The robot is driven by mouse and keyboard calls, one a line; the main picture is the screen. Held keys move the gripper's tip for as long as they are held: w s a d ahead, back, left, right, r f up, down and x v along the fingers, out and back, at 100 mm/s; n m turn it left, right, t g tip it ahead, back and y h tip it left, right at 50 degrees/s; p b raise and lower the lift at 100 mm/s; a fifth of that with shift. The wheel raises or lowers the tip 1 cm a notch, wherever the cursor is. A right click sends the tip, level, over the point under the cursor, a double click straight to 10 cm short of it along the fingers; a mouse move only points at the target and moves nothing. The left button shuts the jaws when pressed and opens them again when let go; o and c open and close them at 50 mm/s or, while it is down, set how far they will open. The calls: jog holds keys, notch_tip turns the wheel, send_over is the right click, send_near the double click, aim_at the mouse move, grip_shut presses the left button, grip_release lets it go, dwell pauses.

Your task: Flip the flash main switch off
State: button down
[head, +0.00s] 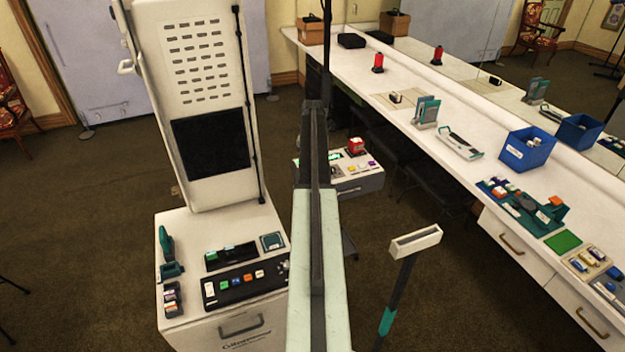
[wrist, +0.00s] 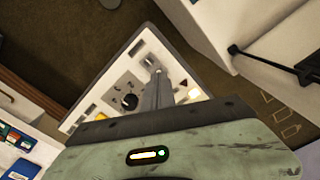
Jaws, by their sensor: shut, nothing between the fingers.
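A small grey and white control console (head: 345,187) stands beyond my arm in the head view. It has a green-lit display, a red knob or button (head: 356,145) and several coloured buttons. I cannot tell which control is the flash main switch.
A white cabinet (head: 225,338) with a button panel and a tall back stands left of my arm. A long white counter (head: 400,90) with a blue bin (head: 527,150) and several props runs along the right. A pole with a white head (head: 415,241) stands between. Dark carpet lies left.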

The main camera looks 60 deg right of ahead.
jog(key=shift+f+b, duration=0.95)
dwell(0.4)
jog(key=shift+r, duration=0.1)
notch_tip(320, 180, up, 7)
jog(key=p, duration=0.7)
